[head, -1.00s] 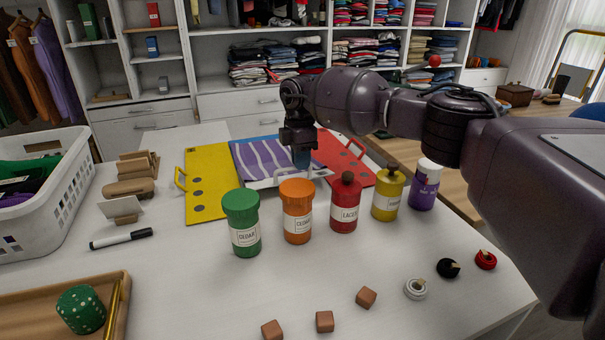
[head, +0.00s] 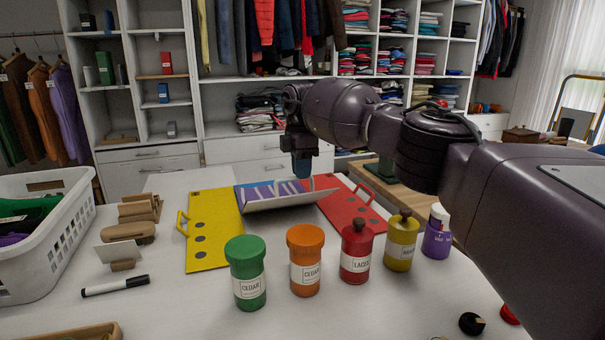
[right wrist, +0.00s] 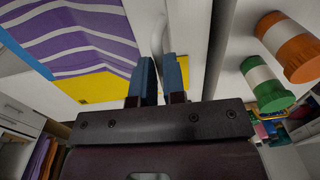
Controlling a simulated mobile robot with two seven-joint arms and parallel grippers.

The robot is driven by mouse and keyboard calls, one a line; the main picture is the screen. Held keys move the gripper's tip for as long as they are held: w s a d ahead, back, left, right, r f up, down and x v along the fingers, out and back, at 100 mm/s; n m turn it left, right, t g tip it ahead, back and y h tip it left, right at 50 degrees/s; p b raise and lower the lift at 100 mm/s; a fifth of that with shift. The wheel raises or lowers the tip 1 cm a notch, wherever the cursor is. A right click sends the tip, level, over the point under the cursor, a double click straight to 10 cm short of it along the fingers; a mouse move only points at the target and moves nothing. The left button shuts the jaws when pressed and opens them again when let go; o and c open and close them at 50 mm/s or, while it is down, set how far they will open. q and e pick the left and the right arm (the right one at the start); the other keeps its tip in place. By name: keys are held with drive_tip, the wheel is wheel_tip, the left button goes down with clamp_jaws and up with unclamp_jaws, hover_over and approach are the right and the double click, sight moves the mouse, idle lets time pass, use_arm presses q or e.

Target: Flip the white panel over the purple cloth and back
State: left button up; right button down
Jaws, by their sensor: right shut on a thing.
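The purple cloth (head: 262,190) with white stripes lies on the middle of the folding board, between the yellow panel (head: 213,235) and the red panel (head: 352,205). The white panel (head: 288,205) at the front is tilted up, its near edge raised, and hides part of the cloth. My right gripper (head: 302,168) comes from above and is shut on the white panel's handle. In the right wrist view the fingers (right wrist: 157,72) close around the white handle (right wrist: 159,38), with the cloth (right wrist: 80,38) beside it. My left gripper is not in view.
Several bottles stand in a row in front of the board, from the green one (head: 247,282) to the purple one (head: 436,235). A white basket (head: 62,240) stands at the left. A marker (head: 115,286) and wooden items (head: 138,210) lie between basket and board.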

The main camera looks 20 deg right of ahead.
drive_tip(key=shift+w+f, duration=0.1)
drive_tip(key=shift+f, duration=0.55)
drive_tip(key=c, duration=1.2)
unclamp_jaws()
drive_tip(key=shift+w+f, duration=0.2)
drive_tip(key=shift+w, duration=0.05)
drive_tip(key=shift+w+r+b, duration=0.2)
drive_tip(key=shift+r+b, duration=0.4)
drive_tip(key=shift+r, duration=5.1)
